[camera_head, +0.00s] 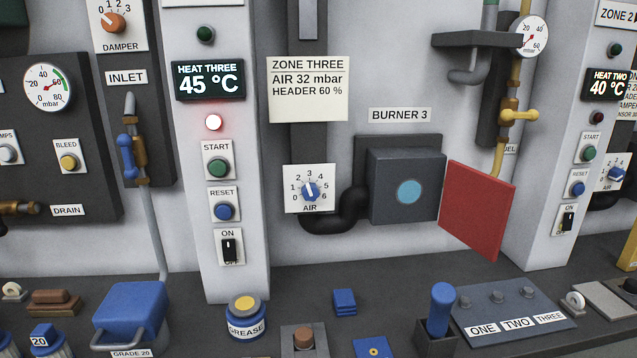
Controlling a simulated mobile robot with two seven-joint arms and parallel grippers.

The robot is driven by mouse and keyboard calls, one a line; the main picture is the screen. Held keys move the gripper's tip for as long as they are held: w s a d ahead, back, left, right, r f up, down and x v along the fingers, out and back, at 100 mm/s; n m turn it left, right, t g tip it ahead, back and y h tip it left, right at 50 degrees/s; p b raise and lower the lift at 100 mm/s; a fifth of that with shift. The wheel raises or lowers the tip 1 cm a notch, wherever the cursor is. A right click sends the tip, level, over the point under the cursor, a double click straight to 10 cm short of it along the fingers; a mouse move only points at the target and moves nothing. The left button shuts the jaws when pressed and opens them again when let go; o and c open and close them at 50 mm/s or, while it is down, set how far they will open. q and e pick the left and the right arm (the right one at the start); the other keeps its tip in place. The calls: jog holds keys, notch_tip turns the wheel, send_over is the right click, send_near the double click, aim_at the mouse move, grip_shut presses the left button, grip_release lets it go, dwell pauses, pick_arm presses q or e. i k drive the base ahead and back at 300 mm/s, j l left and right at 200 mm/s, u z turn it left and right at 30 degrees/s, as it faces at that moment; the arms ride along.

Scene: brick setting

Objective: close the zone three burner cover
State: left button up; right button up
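The burner 3 unit is a dark grey box (385,205) on the wall under a "BURNER 3" label (400,115). A round light-blue disc (409,192) shows on its front face. A flat red panel (478,210), which looks like the burner cover, stands open at the right side of the box, angled out from the wall. It leaves the box front and the disc uncovered. Its hinge is not clearly visible. Neither of my grippers shows in the head view.
A black elbow pipe (335,212) and an air dial (309,190) are left of the box. A yellow valve handle (519,115) and pipe are above the panel. Below, the bench holds a blue-handled lever (441,308), a grease tin (245,320) and a blue block (344,300).

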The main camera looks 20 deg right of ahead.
aim_at(476, 206)
jog(key=k+l, duration=0.1)
jog(key=l, duration=0.35)
jog(key=l+u, duration=0.15)
jog(key=l, duration=0.35)
jog(key=k+l, duration=0.2)
jog(key=l, duration=0.25)
jog(key=k+l+u, duration=0.1)
jog(key=l, duration=0.35)
jog(key=k+l, duration=0.1)
jog(key=l, duration=0.35)
jog(key=k+l+u, duration=0.15)
jog(key=l, duration=0.25)
jog(key=k+l, duration=0.15)
jog(key=l, duration=0.3)
jog(key=k+l+u, duration=0.1)
jog(key=l, duration=0.35)
